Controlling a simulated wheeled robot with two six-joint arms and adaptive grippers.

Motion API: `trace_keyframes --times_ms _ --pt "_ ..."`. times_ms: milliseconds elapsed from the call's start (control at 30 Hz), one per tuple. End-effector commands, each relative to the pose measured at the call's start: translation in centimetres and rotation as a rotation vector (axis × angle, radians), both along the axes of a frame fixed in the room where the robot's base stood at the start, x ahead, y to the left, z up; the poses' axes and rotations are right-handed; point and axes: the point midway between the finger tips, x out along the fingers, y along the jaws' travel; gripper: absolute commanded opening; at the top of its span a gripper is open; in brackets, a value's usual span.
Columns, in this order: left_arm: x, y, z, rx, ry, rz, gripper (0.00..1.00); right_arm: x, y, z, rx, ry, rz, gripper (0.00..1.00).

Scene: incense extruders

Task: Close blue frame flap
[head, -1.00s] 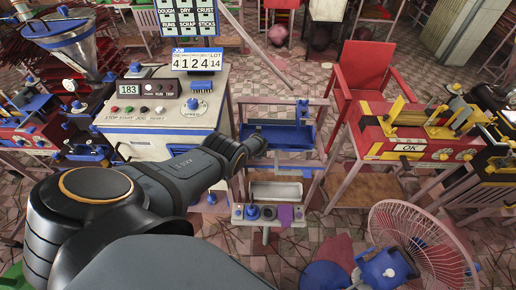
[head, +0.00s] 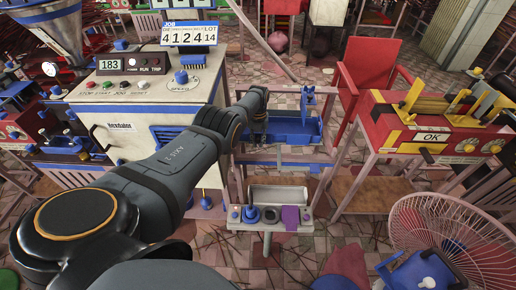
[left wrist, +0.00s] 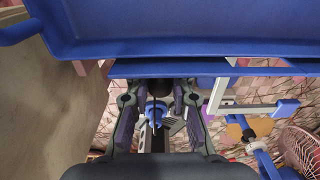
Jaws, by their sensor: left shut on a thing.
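The blue frame has a shallow blue tray (head: 295,131) in the middle of the head view, on a pinkish stand. A narrow blue flap-like strip (head: 300,168) lies below it. In the left wrist view the tray (left wrist: 190,28) fills the top, with the blue strip (left wrist: 215,68) just under it. My left gripper (head: 257,136) is at the tray's left part, mostly hidden behind my wrist. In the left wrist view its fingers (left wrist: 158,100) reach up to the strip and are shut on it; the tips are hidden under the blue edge. My right gripper is not in view.
A red chair (head: 368,72), a red machine (head: 420,135) and a fan (head: 450,225) stand to the right.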

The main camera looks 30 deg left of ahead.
Motion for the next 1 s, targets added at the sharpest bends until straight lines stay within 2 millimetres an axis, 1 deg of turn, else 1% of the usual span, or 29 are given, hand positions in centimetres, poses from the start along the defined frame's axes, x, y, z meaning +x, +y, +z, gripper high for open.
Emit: trace_keyframes --times_ms 67,467,500,667,900,1000 --pt "0.15 0.11 0.12 -0.002 0.001 0.001 0.00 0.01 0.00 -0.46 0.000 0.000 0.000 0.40" --pt "0.20 0.13 0.45 -0.004 0.002 0.000 0.00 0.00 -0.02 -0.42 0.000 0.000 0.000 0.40" --pt "0.21 0.13 0.45 -0.004 0.002 0.000 0.22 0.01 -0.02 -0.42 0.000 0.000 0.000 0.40" --pt "0.15 0.11 0.36 -0.003 0.004 0.000 0.43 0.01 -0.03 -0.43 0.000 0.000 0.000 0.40" --pt "0.10 0.05 0.27 -0.005 0.005 0.000 0.43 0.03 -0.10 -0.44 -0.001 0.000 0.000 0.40" --pt "0.07 0.03 0.43 -0.002 0.003 0.000 0.43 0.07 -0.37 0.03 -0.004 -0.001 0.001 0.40"
